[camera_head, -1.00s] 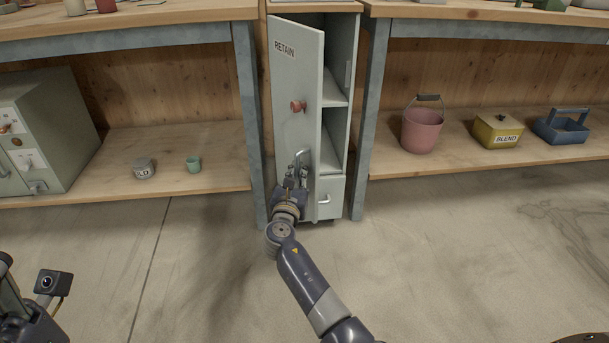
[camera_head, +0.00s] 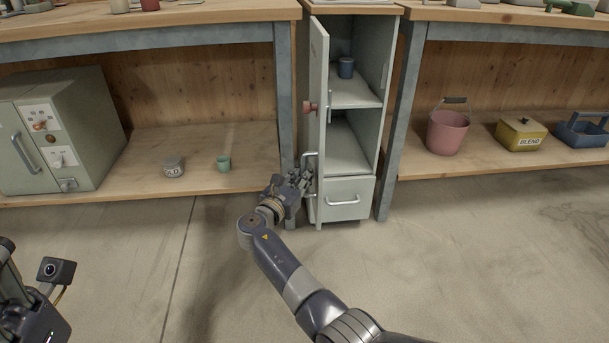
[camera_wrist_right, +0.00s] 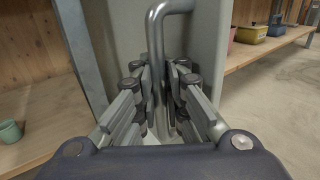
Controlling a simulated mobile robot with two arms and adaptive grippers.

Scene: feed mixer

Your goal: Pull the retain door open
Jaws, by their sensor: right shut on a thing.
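The retain door (camera_head: 317,110) of the narrow grey cabinet stands open, hinged at the left, and shows nearly edge-on in the head view. My right gripper (camera_head: 304,176) is shut on this handle. In the right wrist view the fingers of the right gripper (camera_wrist_right: 160,95) close around the upright bar from both sides. The RETAIN label is not readable at this angle. My left gripper is not in view; only part of the left arm shows at the lower left.
The open cabinet shows shelves with a dark blue cup (camera_head: 346,67) on one. A closed drawer (camera_head: 349,198) is below. Benches flank it, holding a pink bucket (camera_head: 447,132), a yellow BLEND box (camera_head: 521,135) and a green cup (camera_head: 223,162). The floor in front is clear.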

